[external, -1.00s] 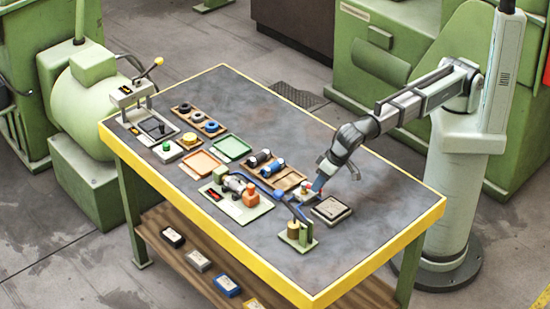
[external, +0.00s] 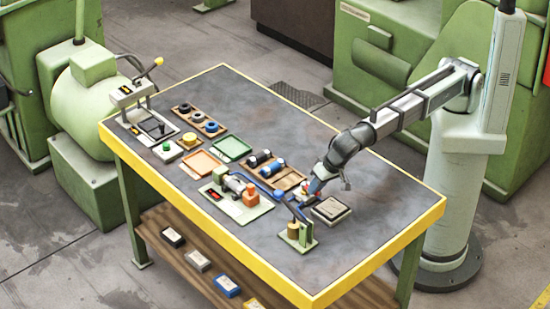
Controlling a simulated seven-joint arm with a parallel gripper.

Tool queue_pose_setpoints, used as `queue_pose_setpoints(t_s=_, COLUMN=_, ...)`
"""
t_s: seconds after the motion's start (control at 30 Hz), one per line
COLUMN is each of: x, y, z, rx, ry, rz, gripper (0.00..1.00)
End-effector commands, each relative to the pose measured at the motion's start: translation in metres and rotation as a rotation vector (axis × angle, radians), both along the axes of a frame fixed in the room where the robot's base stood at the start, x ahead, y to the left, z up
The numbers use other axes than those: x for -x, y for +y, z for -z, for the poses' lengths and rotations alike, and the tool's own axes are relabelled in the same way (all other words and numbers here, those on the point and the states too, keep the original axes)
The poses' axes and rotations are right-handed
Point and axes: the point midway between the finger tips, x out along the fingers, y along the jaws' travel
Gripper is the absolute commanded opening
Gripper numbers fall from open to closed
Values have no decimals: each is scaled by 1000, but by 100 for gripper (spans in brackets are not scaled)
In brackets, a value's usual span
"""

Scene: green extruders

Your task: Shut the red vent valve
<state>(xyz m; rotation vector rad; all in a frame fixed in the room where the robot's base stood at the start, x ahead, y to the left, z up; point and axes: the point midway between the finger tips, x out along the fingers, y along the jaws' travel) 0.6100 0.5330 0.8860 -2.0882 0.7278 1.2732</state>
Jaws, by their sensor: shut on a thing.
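A square grey block (external: 331,209) lies just right of my gripper. A green stand with a brass part (external: 296,234) is in front. A wooden tray (external: 284,178) with dark and blue cylinders is to the left. The table's right end is clear.

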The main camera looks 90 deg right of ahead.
Motion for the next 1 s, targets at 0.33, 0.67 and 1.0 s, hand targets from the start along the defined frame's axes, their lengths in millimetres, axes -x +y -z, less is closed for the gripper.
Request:
queue_pose_setpoints(t_s=0.33, x=-1, y=1, z=0, rx=-1, ry=-1, rz=-1, gripper=36)
queue_pose_setpoints(t_s=0.67, x=0, y=0, z=-1, rx=0, ry=-1, rz=-1, gripper=43)
queue_pose_setpoints(t_s=1.0, x=15, y=6, z=-36, rx=-3, ry=-2, rz=-3, gripper=43)
